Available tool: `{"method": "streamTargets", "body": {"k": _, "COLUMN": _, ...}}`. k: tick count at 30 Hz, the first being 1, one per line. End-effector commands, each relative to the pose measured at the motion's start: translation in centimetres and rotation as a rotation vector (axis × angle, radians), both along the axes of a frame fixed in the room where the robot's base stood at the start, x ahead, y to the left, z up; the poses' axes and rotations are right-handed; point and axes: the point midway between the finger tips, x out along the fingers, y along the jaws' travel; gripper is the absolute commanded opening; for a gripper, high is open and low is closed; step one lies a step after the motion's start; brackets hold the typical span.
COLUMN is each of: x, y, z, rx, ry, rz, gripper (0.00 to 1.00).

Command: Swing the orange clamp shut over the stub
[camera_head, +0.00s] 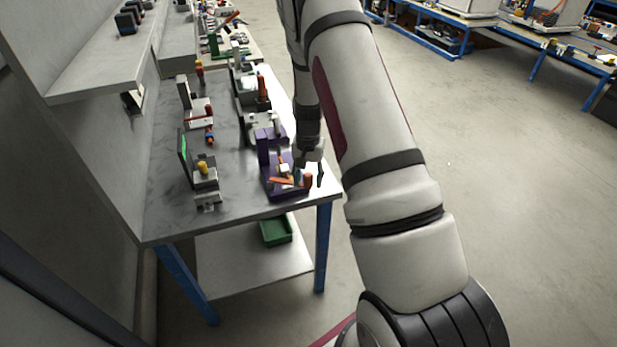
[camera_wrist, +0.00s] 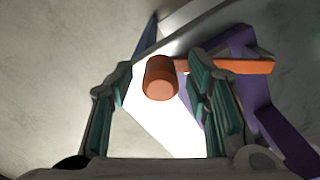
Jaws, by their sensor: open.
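A purple fixture (camera_head: 287,193) stands at the near right corner of the grey workbench. It carries the orange clamp (camera_head: 281,181), whose flat bar lies low across it, and an upright orange knob (camera_head: 308,180). In the wrist view the orange bar (camera_wrist: 240,66) runs right from behind the orange knob (camera_wrist: 160,80), over the purple base (camera_wrist: 268,115). My gripper (camera_head: 309,170) is open; in the wrist view (camera_wrist: 160,68) its teal-padded fingers stand either side of the knob, with gaps visible. The stub cannot be clearly told among the small parts.
Another fixture with a yellow knob (camera_head: 203,167) stands to the left on the bench (camera_head: 165,215). More fixtures stand behind. A shelf (camera_head: 95,75) overhangs the bench's left. A green bin (camera_head: 276,231) sits on the lower shelf.

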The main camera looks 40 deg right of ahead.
Motion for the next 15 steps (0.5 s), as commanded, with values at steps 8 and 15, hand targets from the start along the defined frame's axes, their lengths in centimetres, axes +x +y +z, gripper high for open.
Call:
{"method": "streamTargets", "body": {"k": 8, "x": 0.01, "y": 0.01, "z": 0.01, "rx": 0.0, "ry": 0.0, "rz": 0.0, "gripper": 0.19}}
{"method": "streamTargets", "body": {"k": 15, "x": 0.0, "y": 0.01, "z": 0.02, "rx": 0.0, "ry": 0.0, "rz": 0.001, "gripper": 0.0}}
